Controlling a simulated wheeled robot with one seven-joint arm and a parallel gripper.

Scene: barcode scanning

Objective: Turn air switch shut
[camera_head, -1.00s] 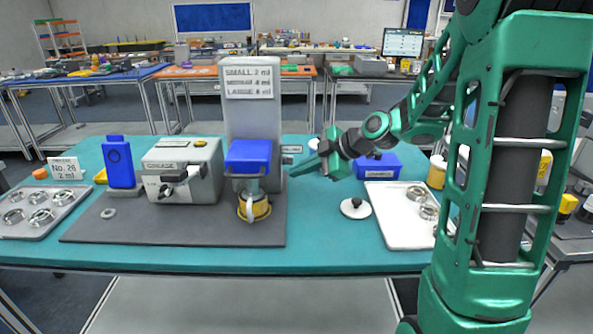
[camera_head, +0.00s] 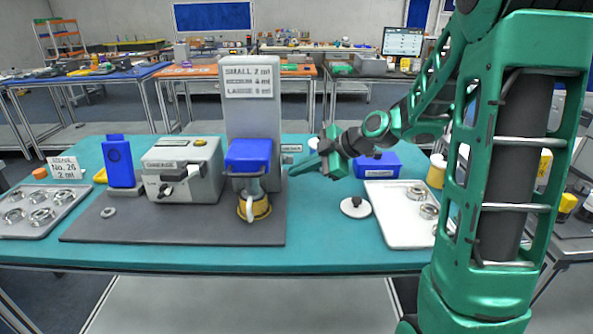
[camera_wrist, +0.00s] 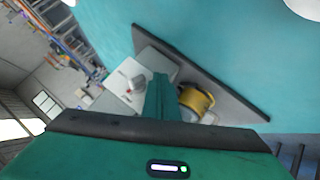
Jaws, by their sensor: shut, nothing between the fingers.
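A small label plate (camera_head: 291,148) sticks out at the right side of the tall grey column (camera_head: 245,115). I cannot make out an air switch clearly; the area below the label is partly covered by my gripper. My gripper (camera_head: 296,169) is shut and empty, its fingers pointing left at the column's right side, close to the blue press head (camera_head: 248,155). I cannot tell whether the fingertips touch anything. In the wrist view the shut fingers (camera_wrist: 159,98) point toward the grey fixture, beside a yellow cup (camera_wrist: 197,99).
The yellow-ringed cup (camera_head: 254,207) stands under the press head. The grease box (camera_head: 182,170) is to the left. A blue bin (camera_head: 377,166), a black-knobbed white disc (camera_head: 355,207) and a white tray (camera_head: 396,222) with metal rings lie right. The teal table front is clear.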

